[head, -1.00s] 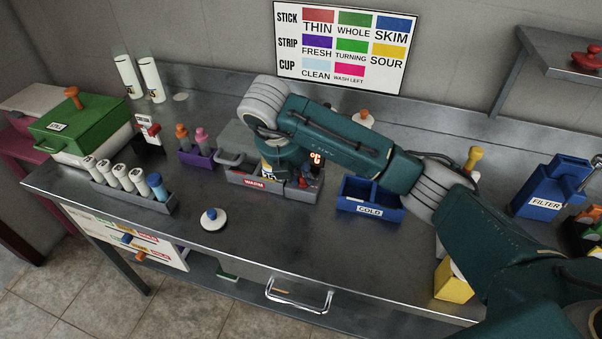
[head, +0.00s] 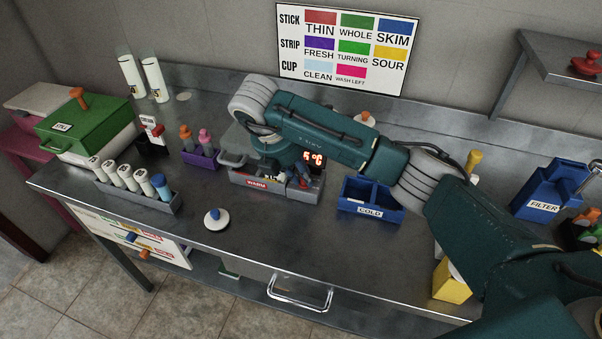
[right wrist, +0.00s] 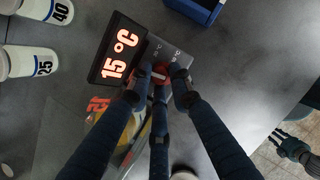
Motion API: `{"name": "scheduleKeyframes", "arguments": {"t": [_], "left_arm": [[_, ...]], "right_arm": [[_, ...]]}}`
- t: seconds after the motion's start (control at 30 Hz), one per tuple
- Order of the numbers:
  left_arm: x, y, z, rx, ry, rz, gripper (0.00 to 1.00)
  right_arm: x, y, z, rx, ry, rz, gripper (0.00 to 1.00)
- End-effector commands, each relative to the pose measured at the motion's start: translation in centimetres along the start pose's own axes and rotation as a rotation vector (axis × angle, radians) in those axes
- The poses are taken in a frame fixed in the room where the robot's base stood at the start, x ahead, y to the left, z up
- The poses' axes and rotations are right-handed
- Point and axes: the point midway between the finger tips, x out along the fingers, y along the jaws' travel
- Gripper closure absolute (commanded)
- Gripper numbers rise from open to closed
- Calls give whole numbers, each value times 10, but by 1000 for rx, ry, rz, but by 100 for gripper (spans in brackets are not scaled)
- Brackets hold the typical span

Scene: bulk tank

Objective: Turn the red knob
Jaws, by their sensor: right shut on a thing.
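Part of my left gripper (right wrist: 293,147) shows at the right edge of the right wrist view, over the floor.
The blue COLD bin (head: 369,198) stands just right of the WARM unit. A purple rack (head: 201,157) and a rack of white tubes (head: 140,193) stand left. A white-and-blue round item (head: 216,219) lies in front. The front middle of the counter is clear.

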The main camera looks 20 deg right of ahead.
Motion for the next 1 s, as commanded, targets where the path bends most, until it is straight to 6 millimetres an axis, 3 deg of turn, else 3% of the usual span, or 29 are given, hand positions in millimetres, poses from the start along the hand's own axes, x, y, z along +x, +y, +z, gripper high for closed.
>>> {"name": "scheduleKeyframes", "arguments": {"t": [0.07, 0.1, 0.17, 0.57, 1.0], "left_arm": [[0, 0, 0, 0, 0, 0, 60], [0, 0, 0, 0, 0, 0, 60], [0, 0, 0, 0, 0, 0, 60], [0, -2, 1, 0, -2, -2, 60], [0, 0, 0, 0, -1, 0, 60]], "right_arm": [[-3, 1, 7, 10, -11, 4, 100], [-3, 1, 7, 10, -11, 3, 74], [-2, 1, 6, 9, -11, 3, 63], [-3, 1, 2, 1, -4, 4, 63], [-60, 0, 6, 7, -11, 7, 63]]}}
